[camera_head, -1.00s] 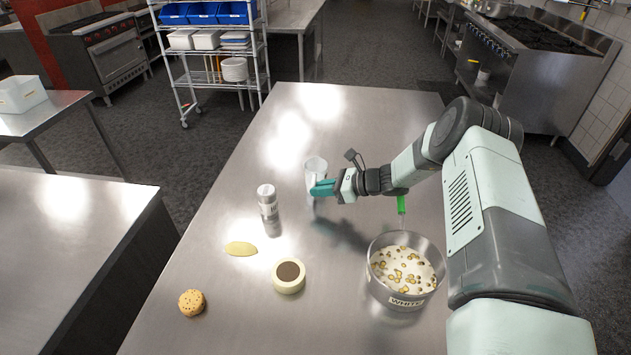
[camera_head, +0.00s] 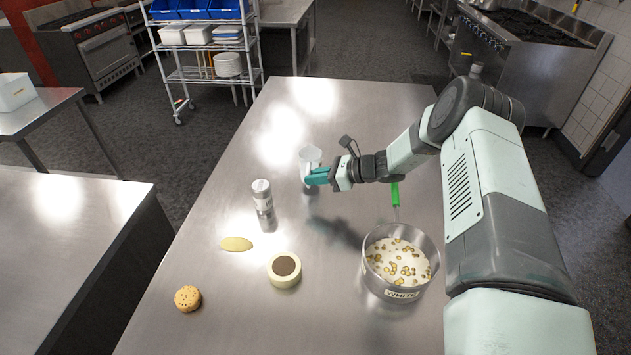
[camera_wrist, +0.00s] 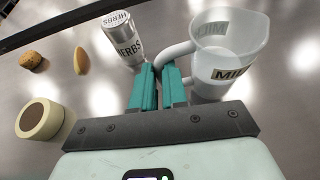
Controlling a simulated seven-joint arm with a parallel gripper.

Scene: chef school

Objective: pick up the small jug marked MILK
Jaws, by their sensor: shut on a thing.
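The small white, translucent jug marked MILK (camera_head: 309,154) is near the middle of the steel table in the head view. In the wrist view the jug (camera_wrist: 232,50) stands at upper right, its label partly seen and its handle towards my fingers. My gripper (camera_head: 318,177) is shut on the jug's handle, with one teal finger on each side of it; the fingers also show in the wrist view (camera_wrist: 158,88). The jug looks upright and seems slightly above the table. My fingers hide part of it in the head view.
A HERBS shaker (camera_head: 262,197) stands just left of the jug. A pot marked WHITE (camera_head: 399,292) with a green-handled utensil (camera_head: 395,197) is at right. A round pale container (camera_head: 284,270), a yellow oval piece (camera_head: 236,244) and a cookie (camera_head: 187,298) lie nearer. The far table is clear.

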